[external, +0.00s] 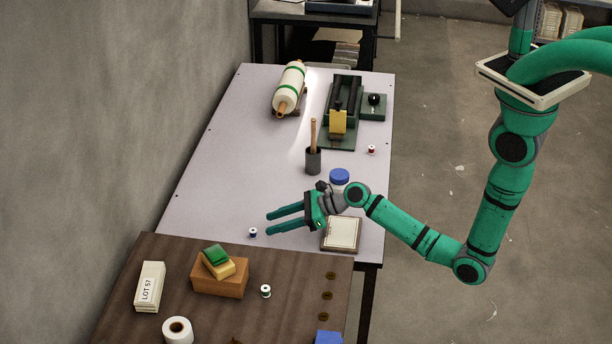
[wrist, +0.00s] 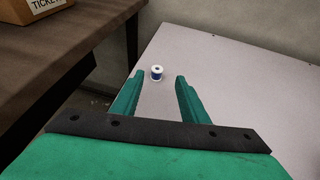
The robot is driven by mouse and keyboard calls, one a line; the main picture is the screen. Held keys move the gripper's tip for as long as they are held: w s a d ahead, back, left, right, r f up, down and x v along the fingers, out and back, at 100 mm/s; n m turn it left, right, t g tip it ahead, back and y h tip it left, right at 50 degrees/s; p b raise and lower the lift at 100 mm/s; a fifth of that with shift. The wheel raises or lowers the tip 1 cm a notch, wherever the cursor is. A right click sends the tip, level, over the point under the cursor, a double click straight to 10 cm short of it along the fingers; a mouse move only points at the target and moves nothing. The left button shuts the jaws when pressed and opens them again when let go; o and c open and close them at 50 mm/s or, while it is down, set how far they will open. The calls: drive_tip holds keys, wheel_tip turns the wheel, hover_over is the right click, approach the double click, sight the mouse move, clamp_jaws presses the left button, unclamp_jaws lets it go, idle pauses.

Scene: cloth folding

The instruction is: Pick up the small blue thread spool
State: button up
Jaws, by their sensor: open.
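The small blue thread spool (external: 253,232) stands upright on the pale table, close to its edge by the brown bench. It has white ends and a blue thread band. In the wrist view the spool (wrist: 157,73) is beyond the fingertips, between their lines and a little left of centre. My gripper (external: 268,222) is open and empty, with its two green fingers pointing left toward the spool and apart from it. Both fingers also show in the wrist view (wrist: 158,78). Nothing hides the spool.
The brown bench (external: 210,321) holds a white-and-green spool (external: 265,291), an orange box (external: 220,279) and a tape roll (external: 177,330). A red spool (external: 371,150), a dark cup (external: 313,161), a blue-lidded jar (external: 339,177) and a framed pad (external: 342,234) stand on the pale table (external: 220,170).

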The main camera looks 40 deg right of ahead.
sight(251, 231)
drive_tip(key=shift+x, duration=3.9)
drive_tip(key=shift+s+a+r, duration=0.1)
drive_tip(key=shift+s+a, duration=0.1)
drive_tip(key=shift+c, duration=0.2)
clamp_jaws()
